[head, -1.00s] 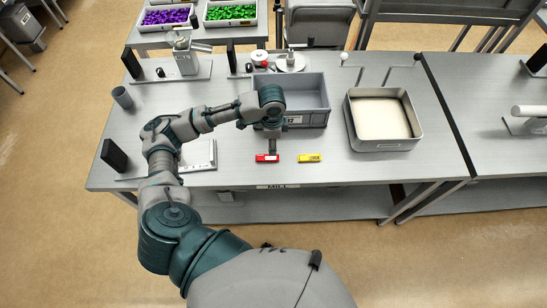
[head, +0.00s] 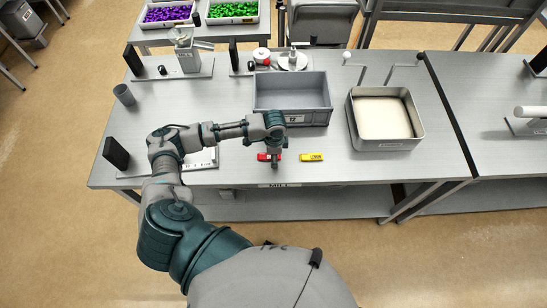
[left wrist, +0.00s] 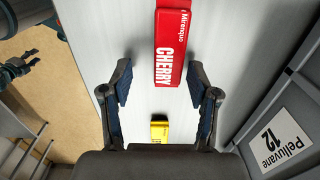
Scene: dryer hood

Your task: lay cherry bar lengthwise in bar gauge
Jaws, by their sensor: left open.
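The red cherry bar (head: 263,157) lies on the table near its front edge, partly hidden by my left gripper (head: 275,162). In the left wrist view the cherry bar (left wrist: 171,42) runs off the top edge. My left gripper (left wrist: 160,85) is open and empty there, its fingers spread on either side of the bar's near end, closer to the right finger. Contact with the table cannot be told. A pale plate with scale marks, which looks like the bar gauge (head: 208,160), lies to the left, partly hidden by my arm. What looks like my right gripper (left wrist: 18,70) shows small at the left edge.
A yellow bar (head: 312,157) lies right of the cherry bar. A grey bin (head: 292,117) stands behind, with a square pan (head: 386,144) to its right. A black block (head: 115,152) stands at the table's left end. Free table lies between gauge and cherry bar.

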